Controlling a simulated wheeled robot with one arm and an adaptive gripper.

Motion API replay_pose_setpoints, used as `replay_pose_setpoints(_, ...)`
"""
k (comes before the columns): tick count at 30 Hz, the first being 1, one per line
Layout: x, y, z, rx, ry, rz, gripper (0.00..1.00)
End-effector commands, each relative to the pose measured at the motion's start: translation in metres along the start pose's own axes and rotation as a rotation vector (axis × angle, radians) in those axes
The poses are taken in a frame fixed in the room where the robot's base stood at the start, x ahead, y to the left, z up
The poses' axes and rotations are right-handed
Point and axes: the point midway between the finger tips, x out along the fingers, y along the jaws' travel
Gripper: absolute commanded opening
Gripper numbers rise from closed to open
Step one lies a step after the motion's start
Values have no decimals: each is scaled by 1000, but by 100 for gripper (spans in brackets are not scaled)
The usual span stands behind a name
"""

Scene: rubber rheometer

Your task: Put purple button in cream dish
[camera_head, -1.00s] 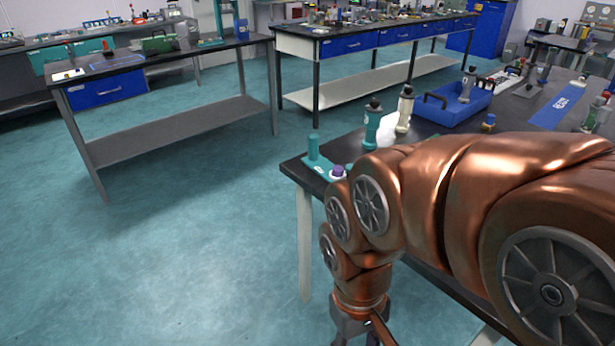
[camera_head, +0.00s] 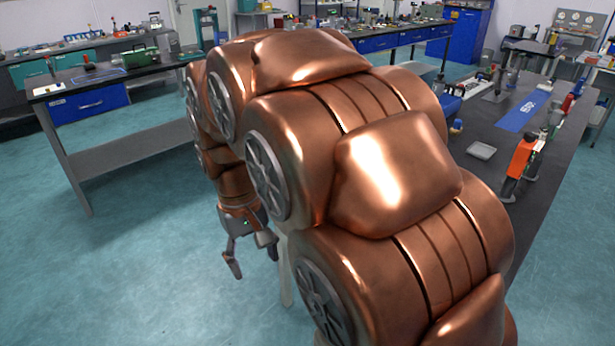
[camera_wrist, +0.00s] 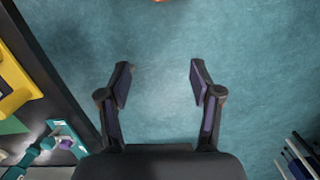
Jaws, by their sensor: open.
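My gripper (camera_head: 253,259) hangs open and empty over the floor, just off the near table's left end. In the wrist view its open fingers (camera_wrist: 160,72) have only teal floor between them. A small pale square dish (camera_head: 481,150), which looks like the cream dish, lies on the black tabletop to the right of my arm.
The black table (camera_head: 545,185) holds a blue mat (camera_head: 522,115) and an orange device (camera_head: 520,160). A yellow object (camera_wrist: 12,88) and a teal fixture (camera_wrist: 30,155) stand near its edge in the wrist view. Open floor (camera_head: 150,260) lies left.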

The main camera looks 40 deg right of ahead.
Motion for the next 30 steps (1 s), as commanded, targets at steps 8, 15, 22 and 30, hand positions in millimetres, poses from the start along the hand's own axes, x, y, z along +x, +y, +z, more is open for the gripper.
replay_pose_setpoints(8, -35, 44, -86, 87, 27, -2, 64)
replay_pose_setpoints(15, -50, 93, -151, 146, 43, -3, 64)
replay_pose_setpoints(22, -54, 144, -205, 191, 61, -12, 64)
replay_pose_setpoints(30, -47, 211, -257, 232, 87, -24, 64)
